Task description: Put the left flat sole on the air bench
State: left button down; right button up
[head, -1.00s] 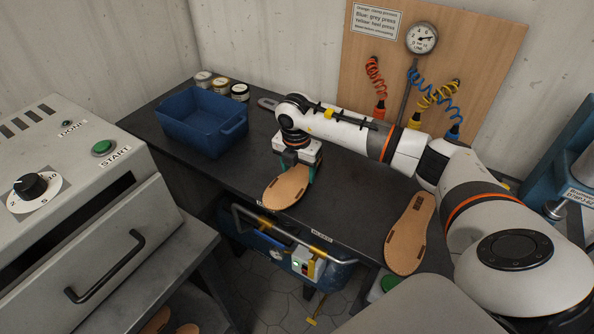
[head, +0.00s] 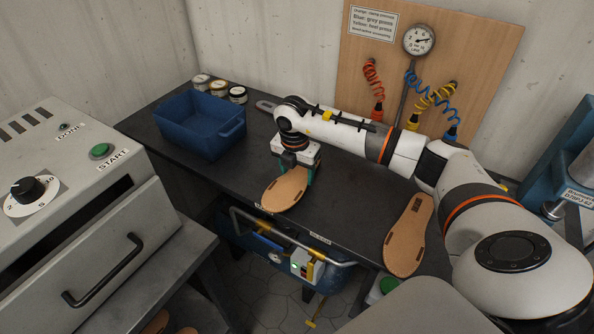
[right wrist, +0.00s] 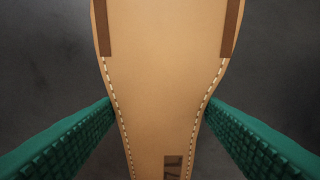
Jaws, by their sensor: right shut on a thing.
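A tan flat sole (head: 284,190) with stitched edges is at the left part of the dark air bench (head: 345,215), near its front edge. My right gripper (head: 296,168) is shut on this sole from above. In the right wrist view the sole (right wrist: 160,60) runs between the two green fingers, which meet its narrow waist on both sides. It looks flat and at or very near the bench top; I cannot tell whether it touches. A second tan sole (head: 408,235) lies on the bench to the right. My left gripper is not in view.
A blue bin (head: 203,125) and several small jars stand at the bench's back left. A grey machine (head: 75,200) stands at the left. A blue machine (head: 575,165) stands at the right.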

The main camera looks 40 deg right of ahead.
jog(key=shift+f, duration=0.4)
jog(key=o, duration=1.1)
jog(key=shift+r, duration=0.1)
